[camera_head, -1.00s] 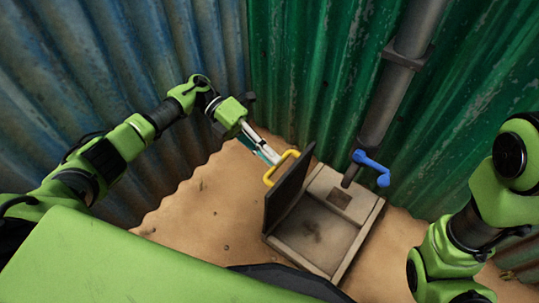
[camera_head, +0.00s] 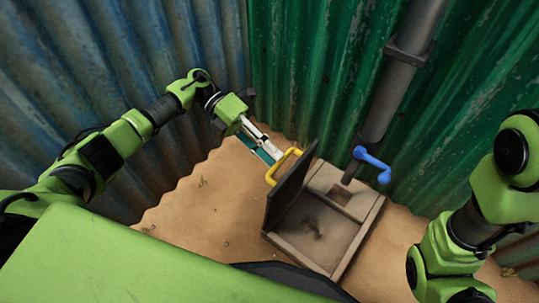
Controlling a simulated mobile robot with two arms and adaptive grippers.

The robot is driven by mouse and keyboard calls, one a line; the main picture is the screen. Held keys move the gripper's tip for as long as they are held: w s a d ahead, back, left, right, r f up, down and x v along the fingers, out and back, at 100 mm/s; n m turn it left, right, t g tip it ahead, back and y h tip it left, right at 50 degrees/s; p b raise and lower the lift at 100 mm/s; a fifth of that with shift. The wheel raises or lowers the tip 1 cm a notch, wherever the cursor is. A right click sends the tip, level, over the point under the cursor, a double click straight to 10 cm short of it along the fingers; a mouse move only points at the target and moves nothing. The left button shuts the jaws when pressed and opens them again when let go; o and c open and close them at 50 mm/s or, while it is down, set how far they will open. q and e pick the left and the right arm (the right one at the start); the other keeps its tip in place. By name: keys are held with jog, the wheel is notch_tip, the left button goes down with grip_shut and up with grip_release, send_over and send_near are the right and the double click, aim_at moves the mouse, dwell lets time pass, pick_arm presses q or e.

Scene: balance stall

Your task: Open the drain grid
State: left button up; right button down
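The drain grid (camera_head: 291,190) is a dark panel with a yellow handle (camera_head: 283,168) on its left face. It stands steeply raised at the left edge of the stone drain box (camera_head: 352,255), whose inside shows. My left gripper (camera_head: 271,154) is at the upper end of the yellow handle, with its fingertips close to it. The picture is too small to tell whether the fingers are closed on the handle. My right arm comes in at the right, and its gripper is out of view.
A blue crank-shaped handle (camera_head: 372,164) sits by the foot of a grey downpipe (camera_head: 397,95) behind the box. Green corrugated walls (camera_head: 305,80) and blue ones (camera_head: 190,40) close off the back and left. Sandy ground (camera_head: 205,205) left of the box is clear.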

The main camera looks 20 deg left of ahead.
pick_arm(q)
notch_tip(320, 180, up, 9)
jog(key=shift+f, duration=0.2)
